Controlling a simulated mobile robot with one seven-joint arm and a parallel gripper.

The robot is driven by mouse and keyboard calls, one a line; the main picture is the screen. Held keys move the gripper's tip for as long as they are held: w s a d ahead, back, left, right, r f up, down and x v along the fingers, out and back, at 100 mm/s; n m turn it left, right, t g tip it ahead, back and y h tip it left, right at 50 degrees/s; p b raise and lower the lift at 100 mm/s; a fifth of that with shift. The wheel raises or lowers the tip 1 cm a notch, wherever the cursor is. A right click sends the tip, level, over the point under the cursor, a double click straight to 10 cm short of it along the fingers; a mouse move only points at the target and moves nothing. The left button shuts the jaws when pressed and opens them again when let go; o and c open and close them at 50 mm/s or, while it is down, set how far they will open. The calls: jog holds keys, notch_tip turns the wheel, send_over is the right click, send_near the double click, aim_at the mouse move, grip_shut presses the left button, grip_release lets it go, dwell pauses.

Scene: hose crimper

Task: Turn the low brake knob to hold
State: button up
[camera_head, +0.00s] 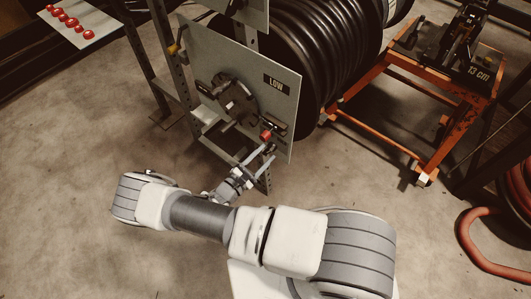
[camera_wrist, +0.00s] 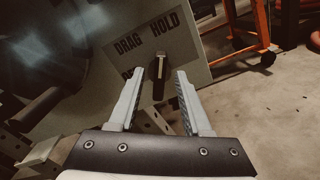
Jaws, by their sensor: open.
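The low brake knob (camera_wrist: 158,83) is dark with a pale stripe along its top, in the wrist view. It stands on a grey plate lettered DRAG and HOLD (camera_wrist: 165,23), with a third word partly hidden at left. The stripe points up the picture, toward the space between DRAG and HOLD; the exact setting is unclear. My gripper (camera_wrist: 161,76) is open, its fingers on either side of the knob. I cannot tell whether they touch it. In the head view my gripper (camera_head: 262,156) is at the lower right of the panel marked LOW (camera_head: 277,84), close below a small red part (camera_head: 265,136).
A round dark hub (camera_head: 235,98) sits on the panel left of the gripper. A black hose reel (camera_head: 325,50) is behind it. An orange cart (camera_head: 430,90) stands at right, with a red hose (camera_head: 480,255) on the floor. The floor at lower left is clear.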

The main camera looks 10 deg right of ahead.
jog(key=p+v, duration=0.1)
jog(key=v, duration=1.5)
jog(key=shift+a, duration=0.2)
jog(key=shift+r, duration=0.2)
jog(key=w+d+r+m+g+y, duration=0.1)
jog(key=d+r+m+g+y, duration=0.4)
jog(key=r, duration=0.9)
jog(key=w+r+m+g+y, duration=0.2)
jog(key=r+m+g, duration=0.5)
jog(key=r, duration=0.7)
jog(key=s+d+r+m+t+y, duration=0.4)
jog(key=s+d+r, duration=0.15)
jog(key=r, duration=0.45)
jog(key=s+d+r+m+t+y, duration=0.3)
jog(key=s+d+r+y, duration=0.1)
jog(key=s+r, duration=0.4)
notch_tip(320, 180, up, 19)
jog(key=w+p, duration=0.1)
jog(key=p, duration=1.7)
jog(key=shift+d, duration=0.1)
